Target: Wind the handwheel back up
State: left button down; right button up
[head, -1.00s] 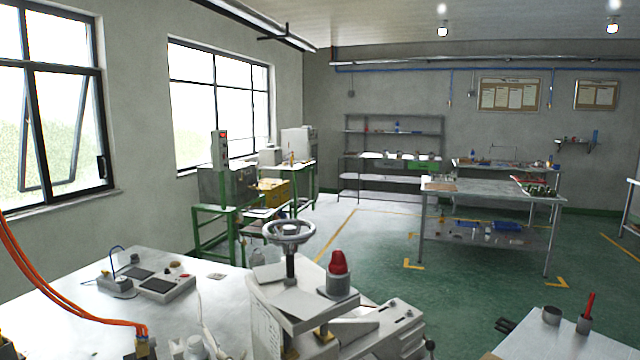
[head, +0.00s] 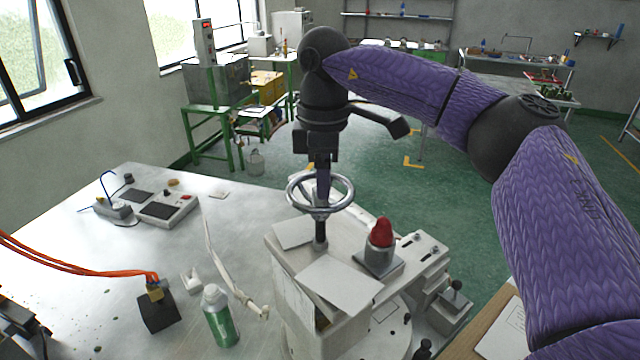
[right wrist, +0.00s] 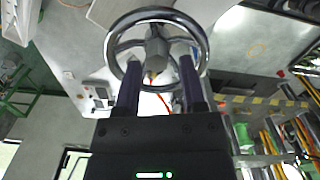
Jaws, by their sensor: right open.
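The handwheel (head: 343,203) is a chromed ring with spokes, lying level on top of a dark upright screw post on the wax injection machine (head: 300,294). My right gripper (head: 322,190) points down over the wheel from above. In the right wrist view the handwheel (right wrist: 201,38) lies across the gripper's fingers (right wrist: 158,84), which are apart, with the wheel's grey hub between or just beyond them. I cannot tell whether the fingers touch the wheel.
A red-topped cylinder (head: 380,236) stands on the machine, right of the wheel. A green bottle (head: 221,322), a dark block with orange hoses (head: 158,312) and a control box (head: 168,207) are on the white table. Green floor lies clear behind the machine.

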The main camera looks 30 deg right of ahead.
jog(key=shift+w+f, duration=0.2)
jog(key=shift+f, duration=0.45)
jog(key=shift+w+f, duration=0.15)
jog(key=shift+f, duration=0.65)
pick_arm(q)
jog(key=shift+w+r, duration=0.2)
jog(key=shift+w, duration=0.1)
pick_arm(e)
jog(key=shift+s+a, duration=0.1)
jog(key=shift+s, duration=0.05)
grip_shut()
